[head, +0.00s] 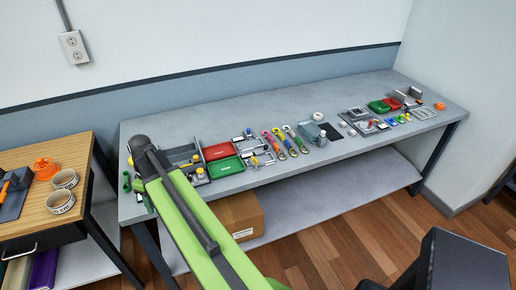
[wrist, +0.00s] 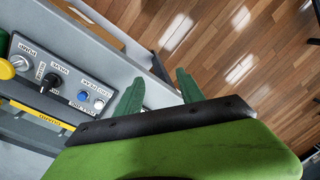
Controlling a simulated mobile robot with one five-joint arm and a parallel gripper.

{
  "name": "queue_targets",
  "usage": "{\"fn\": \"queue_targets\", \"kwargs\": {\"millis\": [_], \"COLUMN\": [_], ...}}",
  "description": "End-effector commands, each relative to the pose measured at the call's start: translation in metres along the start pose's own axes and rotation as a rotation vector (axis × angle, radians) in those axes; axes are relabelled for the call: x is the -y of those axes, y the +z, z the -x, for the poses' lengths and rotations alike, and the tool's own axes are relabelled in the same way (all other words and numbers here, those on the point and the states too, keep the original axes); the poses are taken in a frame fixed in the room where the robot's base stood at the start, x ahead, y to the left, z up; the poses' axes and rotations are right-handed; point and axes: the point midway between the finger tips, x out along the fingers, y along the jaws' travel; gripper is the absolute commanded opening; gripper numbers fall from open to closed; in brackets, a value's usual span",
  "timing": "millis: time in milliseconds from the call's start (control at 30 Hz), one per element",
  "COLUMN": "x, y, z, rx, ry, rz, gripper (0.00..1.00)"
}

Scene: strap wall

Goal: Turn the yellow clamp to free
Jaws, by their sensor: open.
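Small yellow parts show on the workbench in the head view. One (head: 255,161) is at the front edge by a grey metal fixture, and another (head: 200,171) is on the grey unit at the left end. They are too small for me to tell which is the yellow clamp or how it is turned. In the wrist view a round yellow part (wrist: 6,69) is cut off at the left edge. My gripper (wrist: 159,92) is open and empty, its two green fingers apart, pointing past the bench edge over the floor. It is away from the yellow parts.
A labelled panel (wrist: 62,78) with knobs and buttons lies left of my gripper. Red (head: 218,151) and green (head: 226,167) trays and several coloured-handled tools (head: 280,143) crowd the workbench (head: 262,104). A wooden table (head: 88,172) stands at the left. The back of the bench is clear.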

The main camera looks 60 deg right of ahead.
Motion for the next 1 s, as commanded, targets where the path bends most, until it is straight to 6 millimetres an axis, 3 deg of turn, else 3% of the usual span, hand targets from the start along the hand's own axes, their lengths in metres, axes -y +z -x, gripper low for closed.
{"fn": "queue_targets", "kwargs": {"millis": [33, 167, 200, 300, 400, 500, 633, 867, 1000], "x": [-0.052, -0.163, -0.195, -0.265, -0.314, -0.342, -0.356, -0.357, -0.355], "y": [0.013, 0.078, 0.103, 0.176, 0.245, 0.299, 0.333, 0.337, 0.334], "z": [0.040, 0.093, 0.110, 0.147, 0.175, 0.193, 0.201, 0.195, 0.181], "rx": [-0.016, -0.085, -0.113, -0.187, -0.252, -0.298, -0.326, -0.329, -0.329], "ry": [-0.026, -0.076, -0.085, -0.087, -0.069, -0.045, -0.024, -0.020, -0.020], "rz": [0.043, 0.223, 0.279, 0.411, 0.525, 0.609, 0.666, 0.680, 0.679], "gripper": [0.45, 0.45, 0.45, 0.45, 0.45, 0.45, 0.45, 0.45, 0.45]}}
